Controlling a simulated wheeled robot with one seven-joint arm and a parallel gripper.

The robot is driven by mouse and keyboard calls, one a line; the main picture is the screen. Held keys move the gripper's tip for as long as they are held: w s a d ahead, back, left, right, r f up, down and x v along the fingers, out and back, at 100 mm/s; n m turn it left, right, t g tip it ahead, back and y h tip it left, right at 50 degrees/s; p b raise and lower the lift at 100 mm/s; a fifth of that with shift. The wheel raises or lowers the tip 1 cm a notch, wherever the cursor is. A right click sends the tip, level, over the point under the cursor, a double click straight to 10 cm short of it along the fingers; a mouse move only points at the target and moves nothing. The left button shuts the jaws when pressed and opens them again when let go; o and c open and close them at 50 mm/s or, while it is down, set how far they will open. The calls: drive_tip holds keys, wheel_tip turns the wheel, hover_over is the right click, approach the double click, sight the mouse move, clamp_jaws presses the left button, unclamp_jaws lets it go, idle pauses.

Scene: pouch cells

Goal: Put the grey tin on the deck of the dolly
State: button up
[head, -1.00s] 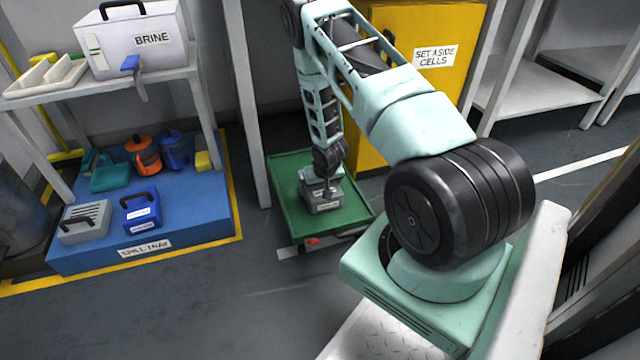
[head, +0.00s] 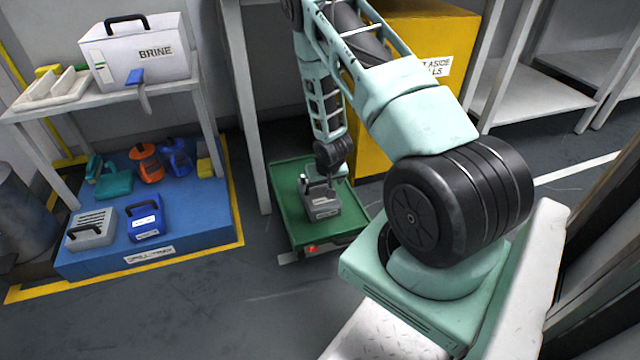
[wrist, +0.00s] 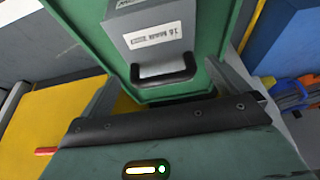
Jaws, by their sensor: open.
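A grey tin (head: 322,209) with a black handle and a white label stands upright on the green deck of the dolly (head: 290,212). In the wrist view the tin (wrist: 158,28) is just past the fingers, its handle near the gap between them. My gripper (head: 322,183) is open above the tin, one finger to each side of the handle in the wrist view (wrist: 165,88). It holds nothing. Whether a finger touches the handle is hard to tell.
A blue spill tray (head: 195,225) at left holds another grey box (head: 91,229), a blue box (head: 144,217) and several other items. A brine box (head: 140,55) stands on the shelf above. A yellow cabinet (head: 425,45) is behind the dolly. The floor in front is clear.

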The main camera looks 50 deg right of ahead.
drive_tip(key=a+r+n+g+y+p, duration=0.1)
drive_tip(key=a+r+n+y, duration=0.15)
drive_tip(key=a+r, duration=1)
drive_tip(key=a+r+n+y+p, duration=0.1)
drive_tip(key=a+r+n, duration=0.3)
drive_tip(key=a+r, duration=0.9)
drive_tip(key=s+a+r+n+g, duration=0.1)
drive_tip(key=s+a+r+n, duration=0.2)
drive_tip(key=s+a, duration=0.5)
drive_tip(key=s+a+r+n+g, duration=0.1)
drive_tip(key=s+a+r+n, duration=0.3)
drive_tip(key=s+a, duration=0.5)
drive_tip(key=s+r, duration=0.2)
drive_tip(key=s, duration=0.2)
drive_tip(key=shift+s+r+g, duration=0.25)
drive_tip(key=shift+g, duration=0.15)
drive_tip(key=shift+n+h, duration=0.25)
wheel_tip(320, 180, up, 41)
drive_tip(key=p, duration=4.1)
drive_tip(key=shift+r, duration=0.2)
